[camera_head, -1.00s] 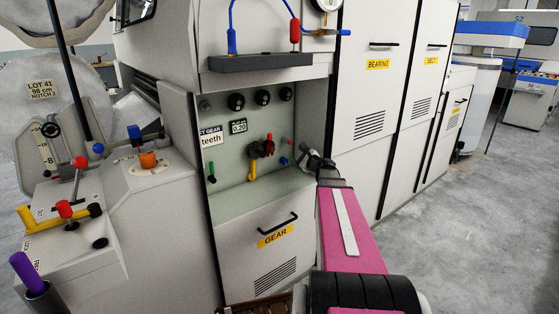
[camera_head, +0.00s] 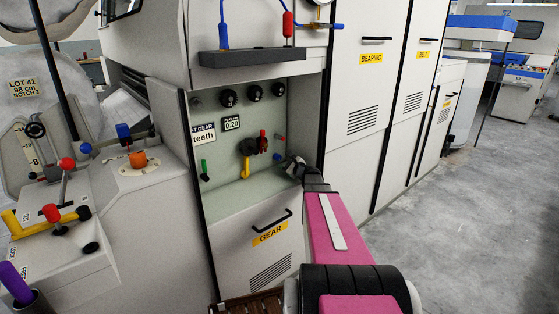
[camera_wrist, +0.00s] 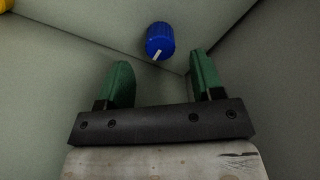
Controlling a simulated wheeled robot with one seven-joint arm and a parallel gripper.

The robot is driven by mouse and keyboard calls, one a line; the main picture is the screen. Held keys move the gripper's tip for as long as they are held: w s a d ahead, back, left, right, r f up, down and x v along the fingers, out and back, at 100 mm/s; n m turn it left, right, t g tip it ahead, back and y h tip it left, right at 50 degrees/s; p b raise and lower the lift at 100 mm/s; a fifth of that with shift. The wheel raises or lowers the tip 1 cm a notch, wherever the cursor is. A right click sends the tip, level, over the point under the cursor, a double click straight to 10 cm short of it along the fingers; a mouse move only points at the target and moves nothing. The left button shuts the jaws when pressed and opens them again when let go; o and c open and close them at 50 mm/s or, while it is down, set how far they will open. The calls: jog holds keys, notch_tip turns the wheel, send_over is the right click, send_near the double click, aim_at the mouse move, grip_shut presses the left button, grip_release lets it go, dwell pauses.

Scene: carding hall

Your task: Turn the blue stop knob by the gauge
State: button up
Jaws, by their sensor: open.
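A small blue knob (camera_head: 279,157) sits on the back wall of the green-grey recess above the GEAR door, low and to the right. In the wrist view the blue knob (camera_wrist: 160,38) is ribbed, with a white mark on its face. My gripper (camera_head: 295,164) reaches into the recess just right of the knob. In the wrist view its green fingers (camera_wrist: 160,66) are apart and empty, and the knob shows beyond and between their tips, not gripped. A round gauge (camera_head: 319,3) is cut off at the top edge, with a blue-handled lever (camera_head: 337,26) beside it.
Left of the knob in the recess are a red-handled valve (camera_head: 263,141), a yellow lever (camera_head: 245,168) and a green-handled lever (camera_head: 204,171). A dark ledge (camera_head: 255,57) overhangs the recess. The recess's right side wall is close to my gripper. Open floor (camera_head: 455,215) lies at right.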

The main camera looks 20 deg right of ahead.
aim_at(279, 159)
jog(key=shift+x, duration=2.15)
jog(key=c, duration=0.9)
